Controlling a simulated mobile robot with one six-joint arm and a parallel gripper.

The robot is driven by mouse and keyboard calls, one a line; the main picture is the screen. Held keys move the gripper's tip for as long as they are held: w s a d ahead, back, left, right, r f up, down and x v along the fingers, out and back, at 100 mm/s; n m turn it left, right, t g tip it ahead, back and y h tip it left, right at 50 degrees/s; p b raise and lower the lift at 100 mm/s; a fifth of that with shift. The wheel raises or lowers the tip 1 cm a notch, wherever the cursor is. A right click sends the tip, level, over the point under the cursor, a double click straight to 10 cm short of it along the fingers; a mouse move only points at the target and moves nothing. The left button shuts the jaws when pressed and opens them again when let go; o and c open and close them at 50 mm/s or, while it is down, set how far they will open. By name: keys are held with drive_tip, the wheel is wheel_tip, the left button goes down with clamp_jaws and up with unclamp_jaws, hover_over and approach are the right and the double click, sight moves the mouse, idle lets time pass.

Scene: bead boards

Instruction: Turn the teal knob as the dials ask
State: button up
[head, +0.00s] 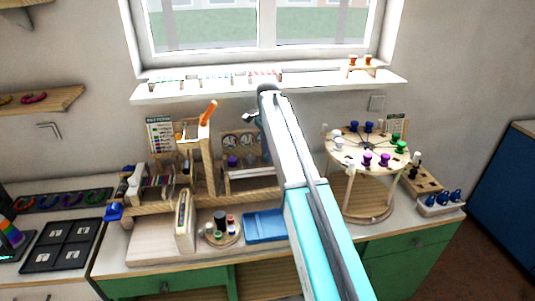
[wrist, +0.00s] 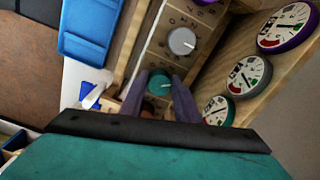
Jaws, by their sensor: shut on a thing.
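The teal knob (wrist: 160,84) sits at the low end of a wooden panel in the wrist view, its white pointer line toward the right. My gripper (wrist: 159,92) has one finger on each side of the knob and is shut on it. The teal-rimmed dial (wrist: 218,109) is to the right of the knob, partly covered by my wrist; its needle is too small to read surely. In the head view my arm hides the knob and most of the gripper. The wooden dial stand (head: 262,182) shows left of the arm.
A grey knob (wrist: 181,41) and part of a purple knob (wrist: 204,3) share the panel. A grey-rimmed dial (wrist: 249,76) and purple-rimmed dial (wrist: 286,28) stand beside them. A blue tray (head: 264,226) lies in front; a round peg stand (head: 372,150) is at right.

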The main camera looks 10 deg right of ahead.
drive_tip(key=shift+w+m, duration=0.1)
drive_tip(key=shift+m, duration=3)
drive_tip(key=o, duration=1.1)
drive_tip(key=shift+c, duration=0.2)
drive_tip(key=shift+r, duration=0.1)
wheel_tip(320, 180, up, 14)
drive_tip(key=b, duration=0.3)
drive_tip(key=shift+f, duration=0.2)
drive_tip(key=shift+r, duration=0.1)
